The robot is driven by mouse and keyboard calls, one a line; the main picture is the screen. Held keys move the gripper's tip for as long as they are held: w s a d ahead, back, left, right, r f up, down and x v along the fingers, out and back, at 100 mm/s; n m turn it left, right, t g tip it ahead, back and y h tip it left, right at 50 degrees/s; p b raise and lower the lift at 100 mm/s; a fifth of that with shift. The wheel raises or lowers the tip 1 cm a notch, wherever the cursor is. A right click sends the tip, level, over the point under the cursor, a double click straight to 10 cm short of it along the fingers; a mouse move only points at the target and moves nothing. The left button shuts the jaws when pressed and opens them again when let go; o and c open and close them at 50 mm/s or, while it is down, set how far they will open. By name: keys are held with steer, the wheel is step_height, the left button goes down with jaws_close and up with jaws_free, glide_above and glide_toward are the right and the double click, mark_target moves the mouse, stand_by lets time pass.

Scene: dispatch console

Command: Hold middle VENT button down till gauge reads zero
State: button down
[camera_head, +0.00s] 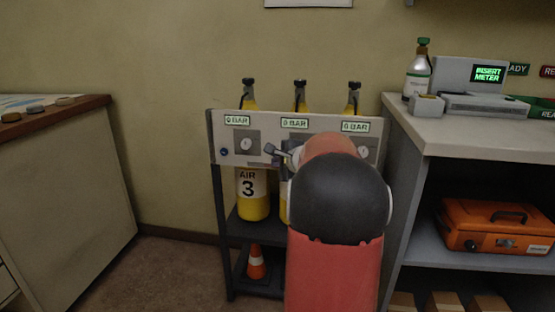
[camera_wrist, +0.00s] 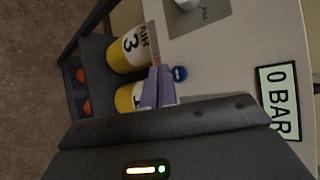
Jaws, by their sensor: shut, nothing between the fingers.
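The grey valve panel (camera_head: 275,135) carries three lit gauges. The middle gauge (camera_head: 294,123) appears to read 0 BAR; a gauge in the wrist view (camera_wrist: 280,100) clearly reads 0 BAR. My gripper (camera_head: 274,153) is in front of the panel below the middle gauge, with its fingers together and empty. In the wrist view, a blue button (camera_wrist: 180,73), likely the middle VENT button, shows just beside my fingertips (camera_wrist: 157,72). Its face is uncovered there, and I cannot tell whether the fingers touch its edge. In the head view my arm hides that button. Another blue button (camera_head: 225,152) is at the panel's left.
Yellow cylinders, one marked AIR 3 (camera_head: 249,190), stand behind and below the panel. An orange cone (camera_head: 256,262) is on the lower shelf. A counter (camera_head: 440,128) with a bottle (camera_head: 418,75) and meter unit stands close right. The floor at left is clear.

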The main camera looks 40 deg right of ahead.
steer(key=s+a+b, duration=0.1)
steer(key=s+a, duration=0.1)
steer(key=a, duration=0.1)
steer(key=shift+s, duration=0.25)
stand_by(0.4)
steer(key=s+a+f+n+g+y, duration=0.15)
steer(key=s+a+n, duration=0.4)
steer(key=a, duration=0.75)
steer(key=s+a+n+g+y, duration=0.35)
steer(key=a+n, duration=0.35)
steer(key=a, duration=0.7)
steer(key=s+a+f+n+g+h, duration=0.1)
steer(key=s+a+f+n, duration=0.2)
steer(key=s+n, duration=0.2)
steer(key=s+a+f+n+g+h, duration=0.1)
steer(key=s+a+f+n, duration=0.2)
steer(key=s, duration=0.9)
steer(key=n, duration=0.3)
steer(key=shift+f+h, duration=0.4)
